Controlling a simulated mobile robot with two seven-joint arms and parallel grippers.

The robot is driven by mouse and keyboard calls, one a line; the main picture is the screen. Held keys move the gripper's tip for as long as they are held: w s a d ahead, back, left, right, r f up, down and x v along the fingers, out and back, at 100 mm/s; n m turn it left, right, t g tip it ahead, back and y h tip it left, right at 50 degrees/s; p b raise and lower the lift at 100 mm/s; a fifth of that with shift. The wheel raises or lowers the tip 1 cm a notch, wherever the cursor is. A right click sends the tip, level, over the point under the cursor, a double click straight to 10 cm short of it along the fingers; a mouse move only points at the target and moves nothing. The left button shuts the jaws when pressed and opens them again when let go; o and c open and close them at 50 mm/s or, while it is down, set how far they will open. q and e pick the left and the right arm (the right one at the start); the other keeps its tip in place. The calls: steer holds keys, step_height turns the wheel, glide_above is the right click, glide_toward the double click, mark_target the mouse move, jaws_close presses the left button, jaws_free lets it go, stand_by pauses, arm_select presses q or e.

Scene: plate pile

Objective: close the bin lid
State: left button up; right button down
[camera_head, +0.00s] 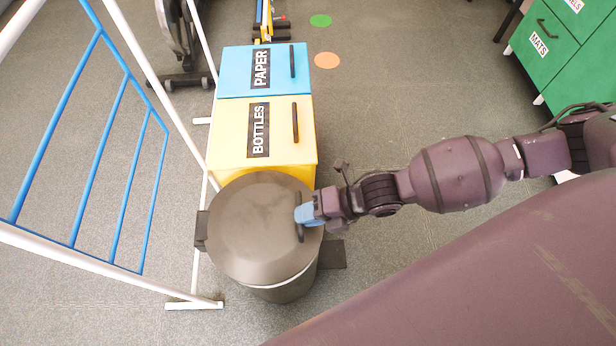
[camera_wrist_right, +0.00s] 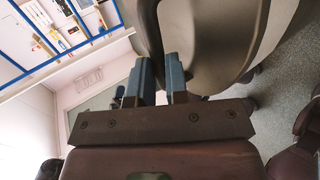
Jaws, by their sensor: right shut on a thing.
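A round dark grey bin (camera_head: 290,291) stands on the floor left of centre in the head view. Its lid (camera_head: 255,230) lies over the top, with a hinge block at the left. A light rim strip shows below the lid's lower right edge; I cannot tell if the lid is fully down. A dark handle (camera_head: 301,233) is on the lid's right side. My right gripper (camera_head: 303,214) reaches in from the right and is shut on this handle. In the right wrist view, its blue fingers (camera_wrist_right: 160,78) are beside the grey bin surfaces. My left gripper is not in view.
A yellow BOTTLES bin (camera_head: 225,125) and a blue PAPER bin (camera_head: 232,68) stand behind the grey bin. A white and blue rail frame (camera_head: 125,75) is close on the left. Green drawers (camera_head: 560,60) are at the upper right. The floor between is open.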

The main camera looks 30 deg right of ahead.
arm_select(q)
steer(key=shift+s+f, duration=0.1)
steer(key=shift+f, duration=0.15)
arm_select(e)
steer(key=shift+s+d+f, duration=0.15)
steer(key=shift+s+f, duration=0.05)
steer(key=shift+f, duration=0.2)
steer(key=shift+s+d+f, duration=0.15)
steer(key=shift+s+f, duration=0.05)
steer(key=shift+f, duration=0.2)
steer(key=c, duration=1.1)
jaws_free()
steer(key=shift+d+r, duration=0.35)
arm_select(q)
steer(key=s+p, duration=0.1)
steer(key=p, duration=0.1)
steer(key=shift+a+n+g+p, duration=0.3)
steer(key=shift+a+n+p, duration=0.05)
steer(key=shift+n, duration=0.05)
arm_select(e)
steer(key=v, duration=0.9)
steer(key=shift+d+r, duration=0.15)
steer(key=shift+r, duration=0.35)
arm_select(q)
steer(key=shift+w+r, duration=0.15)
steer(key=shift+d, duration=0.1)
